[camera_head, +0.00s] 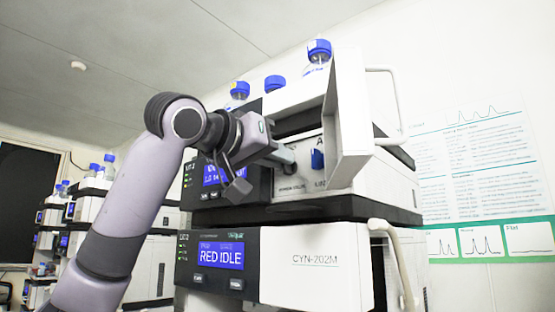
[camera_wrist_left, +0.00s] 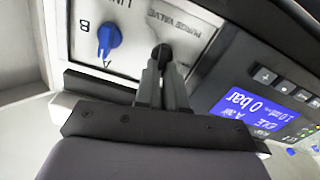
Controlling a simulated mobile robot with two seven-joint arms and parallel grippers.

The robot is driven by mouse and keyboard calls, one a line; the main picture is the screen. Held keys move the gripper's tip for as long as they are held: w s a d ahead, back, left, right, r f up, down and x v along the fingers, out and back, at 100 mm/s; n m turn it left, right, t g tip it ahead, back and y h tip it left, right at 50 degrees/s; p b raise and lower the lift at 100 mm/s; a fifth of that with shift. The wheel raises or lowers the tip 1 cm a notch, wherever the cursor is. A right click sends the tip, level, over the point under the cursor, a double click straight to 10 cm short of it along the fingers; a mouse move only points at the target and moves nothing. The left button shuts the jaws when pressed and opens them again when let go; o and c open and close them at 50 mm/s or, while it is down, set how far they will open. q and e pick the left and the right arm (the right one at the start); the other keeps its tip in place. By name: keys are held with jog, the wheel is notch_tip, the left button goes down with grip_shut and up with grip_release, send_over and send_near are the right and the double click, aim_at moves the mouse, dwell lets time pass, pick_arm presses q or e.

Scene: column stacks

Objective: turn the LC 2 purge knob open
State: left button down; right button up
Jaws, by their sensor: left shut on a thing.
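The purge knob (camera_wrist_left: 162,52) is small and black, beside the "PURGE VALVE" lettering on a pale panel in the left wrist view. My left gripper (camera_wrist_left: 163,70) is shut on it, with its fingers covering part of the knob. Which way the knob is turned cannot be told. In the head view my left gripper (camera_head: 288,156) reaches into the front recess of the upper unit (camera_head: 350,178), and the purge knob is hidden there. The unit's display (camera_head: 214,174) is lit blue; in the wrist view the display (camera_wrist_left: 252,110) reads 0 bar.
A blue A/B selector knob (camera_head: 317,159) sits right of the gripper, also in the wrist view (camera_wrist_left: 108,38). A white flap (camera_head: 346,105) stands open close by. Blue-capped bottles (camera_head: 318,52) stand on top. A lower unit (camera_head: 315,265) reads "RED IDLE". Other stacks (camera_head: 90,200) stand left.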

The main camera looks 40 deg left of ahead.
pick_arm(q)
jog(key=shift+a+f+n+b, duration=0.2)
jog(key=shift+n+b, duration=0.65)
jog(key=shift+n, duration=1.5)
jog(key=shift+a+f+n+b, duration=0.15)
jog(key=shift+n+b, duration=0.65)
jog(key=shift+n, duration=1.5)
jog(key=shift+a+f+n+b, duration=0.2)
jog(key=shift+n+b, duration=0.65)
jog(key=shift+n, duration=1.5)
jog(key=c, duration=1.2)
grip_release()
